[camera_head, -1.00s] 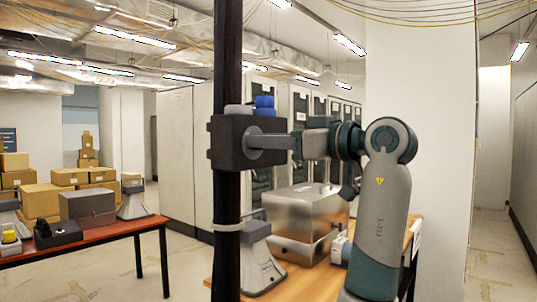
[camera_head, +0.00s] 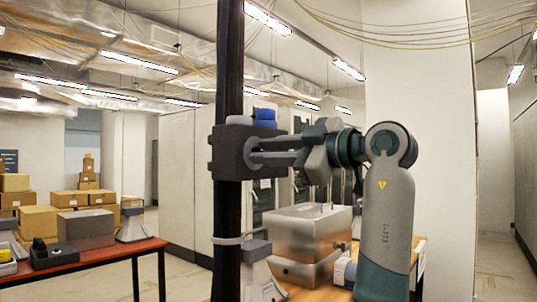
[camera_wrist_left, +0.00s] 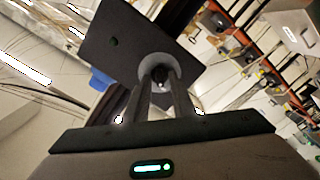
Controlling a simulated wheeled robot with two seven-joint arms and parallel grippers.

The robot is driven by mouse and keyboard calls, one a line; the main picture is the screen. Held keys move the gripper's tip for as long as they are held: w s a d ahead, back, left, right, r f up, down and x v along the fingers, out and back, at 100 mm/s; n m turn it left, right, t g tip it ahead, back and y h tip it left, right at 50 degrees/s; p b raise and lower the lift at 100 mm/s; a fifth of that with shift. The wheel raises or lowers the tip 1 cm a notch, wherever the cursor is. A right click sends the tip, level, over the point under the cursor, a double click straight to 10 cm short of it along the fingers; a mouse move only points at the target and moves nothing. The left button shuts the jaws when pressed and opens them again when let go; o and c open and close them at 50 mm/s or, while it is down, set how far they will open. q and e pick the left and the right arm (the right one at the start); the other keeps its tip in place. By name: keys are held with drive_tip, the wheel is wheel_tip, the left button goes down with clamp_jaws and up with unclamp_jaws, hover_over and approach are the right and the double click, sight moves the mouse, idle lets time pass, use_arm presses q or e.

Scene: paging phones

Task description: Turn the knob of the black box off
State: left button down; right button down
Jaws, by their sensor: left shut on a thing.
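The black box (camera_head: 229,152) is fixed to a dark upright pole, with a grey round knob (camera_head: 253,154) on its right side. My left gripper (camera_head: 265,157) reaches it from the right, shut on the knob. In the left wrist view the box (camera_wrist_left: 108,42) looks tilted, and the two fingers (camera_wrist_left: 158,85) close around the knob (camera_wrist_left: 150,64), whose centre is partly hidden between them. My right gripper is in neither view.
A blue cap (camera_head: 265,118) sits on top of the box. Below the arm, a metal case (camera_head: 308,232) stands on a wooden table. A red-topped table (camera_head: 100,250) with boxes is at the left. A white pillar (camera_head: 430,110) stands behind my arm.

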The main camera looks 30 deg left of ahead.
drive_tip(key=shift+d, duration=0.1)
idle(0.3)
use_arm(q)
drive_tip(key=c, duration=1.5)
unclamp_jaws()
drive_tip(key=shift+c, duration=0.2)
drive_tip(key=shift+d, duration=0.15)
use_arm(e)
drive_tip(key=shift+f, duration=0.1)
use_arm(q)
drive_tip(key=s+d+b, duration=0.1)
drive_tip(key=d+b, duration=0.2)
drive_tip(key=d, duration=1.4)
drive_tip(key=shift+s, duration=0.15)
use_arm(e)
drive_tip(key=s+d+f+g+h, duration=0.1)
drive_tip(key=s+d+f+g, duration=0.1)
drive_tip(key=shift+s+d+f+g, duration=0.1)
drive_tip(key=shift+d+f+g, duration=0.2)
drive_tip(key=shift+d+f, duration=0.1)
